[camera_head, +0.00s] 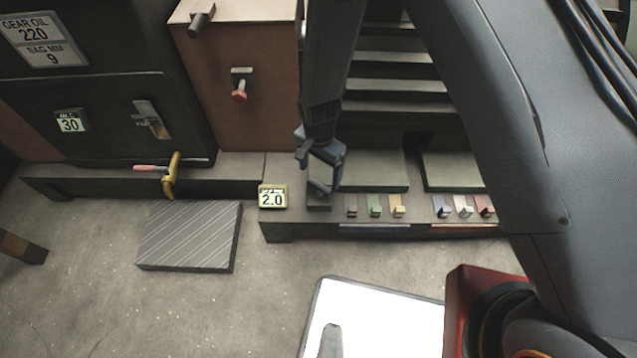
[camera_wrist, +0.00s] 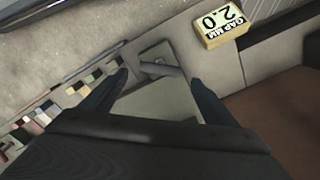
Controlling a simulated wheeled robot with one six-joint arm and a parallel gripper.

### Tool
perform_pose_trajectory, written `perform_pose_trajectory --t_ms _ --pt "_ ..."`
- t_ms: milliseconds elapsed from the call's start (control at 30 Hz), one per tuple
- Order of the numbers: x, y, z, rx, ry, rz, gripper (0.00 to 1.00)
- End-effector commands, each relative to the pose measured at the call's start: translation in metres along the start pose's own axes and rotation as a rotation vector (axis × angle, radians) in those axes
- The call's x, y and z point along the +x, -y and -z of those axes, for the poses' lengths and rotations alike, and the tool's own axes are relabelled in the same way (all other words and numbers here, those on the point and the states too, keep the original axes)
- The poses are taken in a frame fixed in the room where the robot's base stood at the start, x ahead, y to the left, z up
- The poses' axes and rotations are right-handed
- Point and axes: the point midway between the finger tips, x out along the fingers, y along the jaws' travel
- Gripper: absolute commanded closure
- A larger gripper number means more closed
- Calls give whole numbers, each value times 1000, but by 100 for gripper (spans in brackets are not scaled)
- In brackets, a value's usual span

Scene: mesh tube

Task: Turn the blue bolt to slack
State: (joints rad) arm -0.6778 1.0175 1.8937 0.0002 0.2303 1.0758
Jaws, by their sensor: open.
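I cannot make out a blue bolt for certain in either view. My gripper (camera_head: 322,172) is over the low dark bench, left of the row of small coloured pieces. In the wrist view, my gripper (camera_wrist: 158,80) is open, with its fingers apart. A short grey cylinder (camera_wrist: 160,69) on a flat plate shows between the fingertips, and nothing is clearly held. A red-tipped bolt or knob (camera_head: 239,92) sticks out of the brown box. A small blue piece (camera_head: 443,208) sits in the row on the bench; I cannot tell whether it is a bolt.
A yellow gap readout (camera_head: 272,196) showing 2.0 stands on the bench, left of my gripper. A striped grey slab (camera_head: 190,236) lies on the floor.

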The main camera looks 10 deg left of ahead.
Motion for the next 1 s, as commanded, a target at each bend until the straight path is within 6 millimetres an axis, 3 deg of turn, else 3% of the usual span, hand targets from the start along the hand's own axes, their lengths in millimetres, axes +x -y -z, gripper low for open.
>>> perform_pose_trajectory --t_ms 500,933,1000 --pt "69 0 0 3 0 -1 19" --pt "79 0 0 3 0 0 19" --pt "79 0 0 3 0 0 29"
